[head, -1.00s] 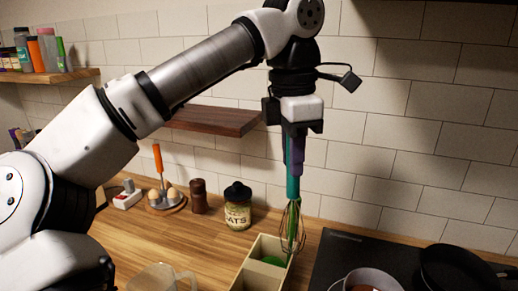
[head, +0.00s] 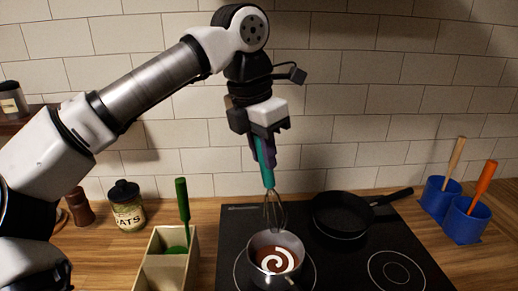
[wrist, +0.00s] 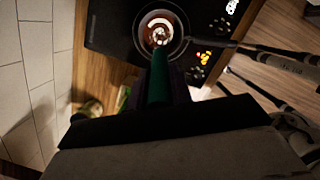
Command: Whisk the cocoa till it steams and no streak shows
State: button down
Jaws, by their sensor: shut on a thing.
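My gripper (head: 262,140) is shut on the teal handle of a wire whisk (head: 267,172), which hangs slightly tilted with its wires down. The handle also shows in the wrist view (wrist: 158,85). The whisk's wires are over the back rim of a small pot (head: 257,241) on the black hob. I cannot tell whether their tips reach inside. The cocoa (head: 287,266) in the pot is brown with a bold white spiral streak. The pot and cocoa show at the top of the wrist view (wrist: 160,30). I see no steam.
A black frying pan (head: 340,213) sits on the hob (head: 345,262) behind and right of the pot. A pale divided box (head: 160,268) with a green-handled tool (head: 183,205) stands left of the hob. Blue holders (head: 465,222) with handled tools stand at right. An oats jar (head: 126,207) stands at left.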

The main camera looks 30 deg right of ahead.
jog(key=shift+a+f+b+x, duration=0.1)
jog(key=shift+a+b+x, duration=0.25)
jog(key=shift+b+x, duration=1.2)
jog(key=shift+a+f+b+x, duration=0.1)
jog(key=shift+a+b+x, duration=0.3)
jog(key=shift+b+x, duration=1.1)
jog(key=shift+a+f+b+x, duration=0.1)
jog(key=shift+a+b+x, duration=0.45)
jog(key=shift+x, duration=1.8)
jog(key=shift+s+d+r, duration=0.1)
jog(key=shift+s+r, duration=0.05)
jog(key=shift+s, duration=0.15)
